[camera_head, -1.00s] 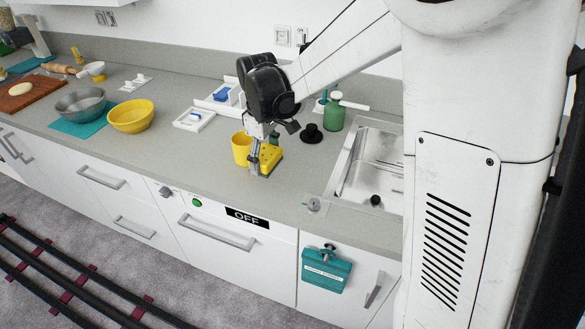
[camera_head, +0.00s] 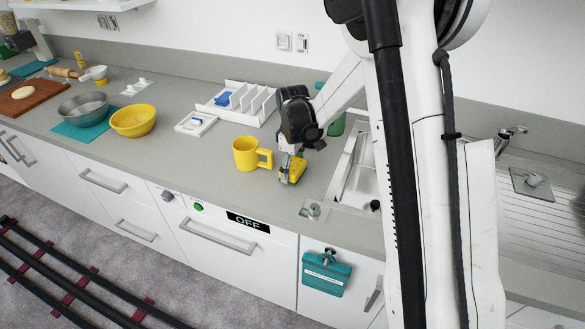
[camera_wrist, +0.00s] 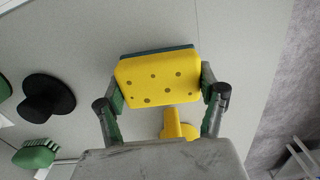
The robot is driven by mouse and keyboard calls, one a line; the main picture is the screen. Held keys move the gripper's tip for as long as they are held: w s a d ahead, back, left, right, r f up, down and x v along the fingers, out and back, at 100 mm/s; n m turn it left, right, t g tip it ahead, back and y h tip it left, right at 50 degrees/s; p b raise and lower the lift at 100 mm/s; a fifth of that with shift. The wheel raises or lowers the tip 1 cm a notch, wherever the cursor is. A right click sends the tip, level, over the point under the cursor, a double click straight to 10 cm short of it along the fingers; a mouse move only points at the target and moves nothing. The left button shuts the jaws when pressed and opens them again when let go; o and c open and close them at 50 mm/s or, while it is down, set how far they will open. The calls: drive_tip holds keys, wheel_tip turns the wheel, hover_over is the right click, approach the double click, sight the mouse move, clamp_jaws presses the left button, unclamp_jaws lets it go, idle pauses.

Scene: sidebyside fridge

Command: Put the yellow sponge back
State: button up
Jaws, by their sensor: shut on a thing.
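The yellow sponge (camera_head: 293,172), with dark holes on its face and a dark green backing, is held between the fingers of my gripper (camera_head: 288,168). In the wrist view the sponge (camera_wrist: 157,80) is gripped at its two short sides by the fingers of my gripper (camera_wrist: 162,95). It is over the counter, right of the yellow mug (camera_head: 244,153) and left of the sink (camera_head: 352,170). I cannot tell whether it touches the counter.
A white divided rack (camera_head: 240,103) and small white tray (camera_head: 195,123) stand behind. A green bottle (camera_head: 336,126) is partly hidden by my arm. In the wrist view a black round object (camera_wrist: 45,98) and green brush (camera_wrist: 36,155) lie left. A teal box (camera_head: 326,272) hangs on the cabinet front.

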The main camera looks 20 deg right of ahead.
drive_tip(key=shift+f, duration=0.3)
drive_tip(key=shift+f+b, duration=0.3)
drive_tip(key=o, duration=1.1)
drive_tip(key=shift+r+p, duration=0.25)
drive_tip(key=shift+p, duration=0.4)
